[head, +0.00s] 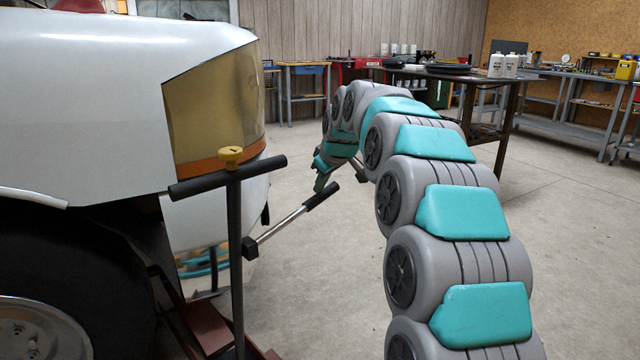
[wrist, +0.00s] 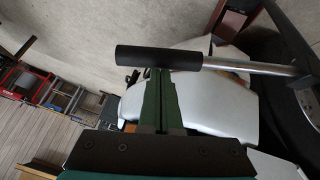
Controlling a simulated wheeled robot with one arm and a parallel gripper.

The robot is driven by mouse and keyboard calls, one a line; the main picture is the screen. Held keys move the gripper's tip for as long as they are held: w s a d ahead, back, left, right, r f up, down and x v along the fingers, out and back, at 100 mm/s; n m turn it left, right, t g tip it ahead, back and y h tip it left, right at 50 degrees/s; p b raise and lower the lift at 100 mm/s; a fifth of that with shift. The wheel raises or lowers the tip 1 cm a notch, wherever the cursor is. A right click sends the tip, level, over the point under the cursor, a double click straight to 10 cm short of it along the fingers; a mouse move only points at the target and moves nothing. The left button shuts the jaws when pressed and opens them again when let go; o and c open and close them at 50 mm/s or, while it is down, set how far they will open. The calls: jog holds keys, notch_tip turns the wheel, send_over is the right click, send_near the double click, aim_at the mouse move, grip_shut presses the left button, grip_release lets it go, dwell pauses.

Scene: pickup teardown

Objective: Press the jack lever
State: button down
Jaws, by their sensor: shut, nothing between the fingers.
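The jack lever has a black grip (head: 321,196) and a silver rod (head: 280,223) that slants up and right from a black joint on the jack's upright post. My gripper (head: 320,186) points down just above the grip's outer end, with its fingers shut and empty. In the wrist view the green fingers (wrist: 157,74) end at the black grip (wrist: 160,56), which lies across their tips. The silver rod (wrist: 262,68) runs to the right there. I cannot tell whether the fingertips touch the grip. The lower jack is partly hidden.
A dark table (head: 480,90) stands behind my arm. The floor between is clear.

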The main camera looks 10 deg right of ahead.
jog(key=shift+w+d+f, duration=0.15)
jog(key=shift+d+f, duration=0.05)
jog(key=shift+f, duration=0.4)
notch_tip(320, 180, down, 11)
jog(key=d+m+g+y+b, duration=0.1)
jog(key=m+g+y, duration=0.1)
jog(key=g+y, duration=0.1)
jog(key=shift+w+d+f+y, duration=0.2)
jog(key=shift+w+y, duration=0.15)
jog(key=shift+y, duration=0.55)
jog(key=shift+r, duration=0.1)
